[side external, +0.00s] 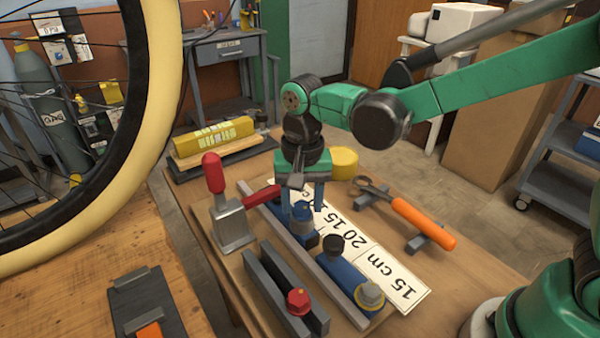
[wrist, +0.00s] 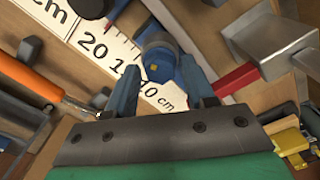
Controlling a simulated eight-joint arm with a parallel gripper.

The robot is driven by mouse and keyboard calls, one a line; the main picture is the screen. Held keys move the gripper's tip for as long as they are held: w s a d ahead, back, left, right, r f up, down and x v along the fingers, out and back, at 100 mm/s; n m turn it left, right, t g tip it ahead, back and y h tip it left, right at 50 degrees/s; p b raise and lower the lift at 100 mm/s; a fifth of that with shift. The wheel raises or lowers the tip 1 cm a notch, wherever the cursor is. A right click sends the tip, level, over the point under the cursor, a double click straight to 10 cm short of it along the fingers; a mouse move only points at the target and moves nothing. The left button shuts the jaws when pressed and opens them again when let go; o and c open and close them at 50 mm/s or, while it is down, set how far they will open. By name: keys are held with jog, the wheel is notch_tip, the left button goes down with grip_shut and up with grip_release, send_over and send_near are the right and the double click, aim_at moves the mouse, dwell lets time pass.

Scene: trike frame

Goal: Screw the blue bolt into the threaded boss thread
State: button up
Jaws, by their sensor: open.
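The blue bolt (wrist: 158,50) stands between the two blue fingers of my gripper (wrist: 158,75) in the wrist view, its round head with a small yellow square facing the camera. In the side view the bolt (side external: 302,214) stands upright at the far end of the blue block beside the grey rail. My gripper (side external: 304,198) points down over it, open, one finger on either side. I cannot tell whether the fingers touch it. The threaded boss is not clearly identifiable; the bolt's lower end is hidden.
A grey toggle clamp (side external: 232,222) with red handles stands close on the left. A black knob (side external: 334,245) and a yellow-ringed hex piece (side external: 370,294) sit on the near blue block. An orange-handled tool (side external: 424,222) rests at right.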

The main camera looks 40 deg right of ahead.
jog(key=c, duration=0.7)
jog(key=shift+m, duration=0.8)
jog(key=shift+m, duration=0.8)
jog(key=shift+m, duration=0.9)
